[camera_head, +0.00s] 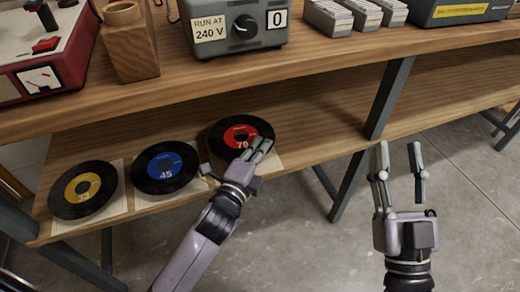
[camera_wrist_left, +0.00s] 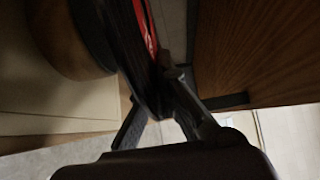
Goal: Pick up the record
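A black record with a red label marked 70 (camera_head: 236,134) sits on the lower shelf at the right end of a row of records. In the left wrist view the record (camera_wrist_left: 125,42) stands edge-on between my gripper's two fingers. My left gripper (camera_head: 262,150) is at the record's near right edge, with one finger over its face. I cannot tell whether the fingers press on it. In the wrist view, my left gripper (camera_wrist_left: 158,118) straddles the record's edge. My right gripper (camera_head: 401,160) is open and empty, over the floor.
A blue-label record marked 45 (camera_head: 165,167) and a yellow-label record (camera_head: 83,190) lie to the left. The upper shelf (camera_head: 330,75) overhangs behind, with a grey unit (camera_head: 237,30) and a red instrument (camera_head: 45,60).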

